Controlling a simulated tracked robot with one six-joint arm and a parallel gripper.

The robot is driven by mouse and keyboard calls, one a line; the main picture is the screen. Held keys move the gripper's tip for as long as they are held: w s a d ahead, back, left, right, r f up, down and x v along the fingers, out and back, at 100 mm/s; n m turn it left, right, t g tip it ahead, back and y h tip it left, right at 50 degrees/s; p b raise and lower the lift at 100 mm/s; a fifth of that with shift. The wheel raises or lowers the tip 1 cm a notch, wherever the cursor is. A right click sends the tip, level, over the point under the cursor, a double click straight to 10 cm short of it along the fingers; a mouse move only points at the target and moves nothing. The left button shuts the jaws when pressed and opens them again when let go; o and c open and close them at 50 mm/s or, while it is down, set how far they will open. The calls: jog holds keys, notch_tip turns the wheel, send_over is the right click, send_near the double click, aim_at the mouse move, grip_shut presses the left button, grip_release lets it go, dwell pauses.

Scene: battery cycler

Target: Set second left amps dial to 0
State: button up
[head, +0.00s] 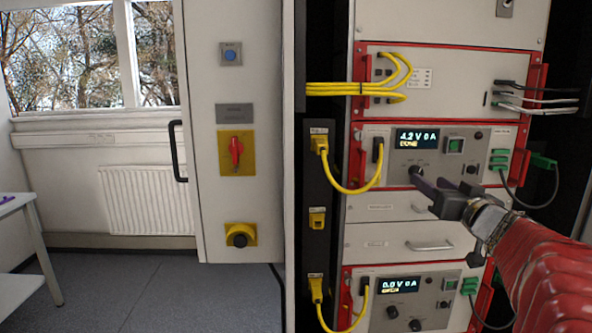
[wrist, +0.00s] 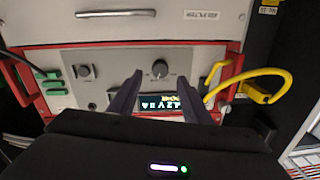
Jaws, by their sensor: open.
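The upper cycler unit (head: 376,139) has a lit display (head: 417,140) reading about 4.2 V 0 A with a second line that looks like "DONE". My gripper (head: 428,185) is open in front of the unit's lower panel edge, below the display, and partly covers its dials. In the wrist view, which sees the panel upside down, a dark round dial (wrist: 160,68) shows between the two fingertips of my gripper (wrist: 159,76). I cannot tell whether the fingers touch it. The display (wrist: 160,103) shows between the fingers. The dial's exact setting is too small to read.
A lower unit (head: 376,320) has its own display (head: 398,284) reading about 0.0 V 0 A and two dials. Yellow cables (head: 357,187) loop at the left and green plugs (head: 498,160) sit at the right. Red handles (head: 356,155) project beside the panel.

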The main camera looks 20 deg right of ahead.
aim_at(423, 176)
jog(key=x, duration=0.5)
jog(key=shift+w+d, duration=0.1)
jog(key=shift+w, duration=0.05)
jog(key=shift+c, duration=0.6)
jog(key=c, duration=0.9)
jog(key=shift+d, duration=0.2)
jog(key=shift+a, duration=0.1)
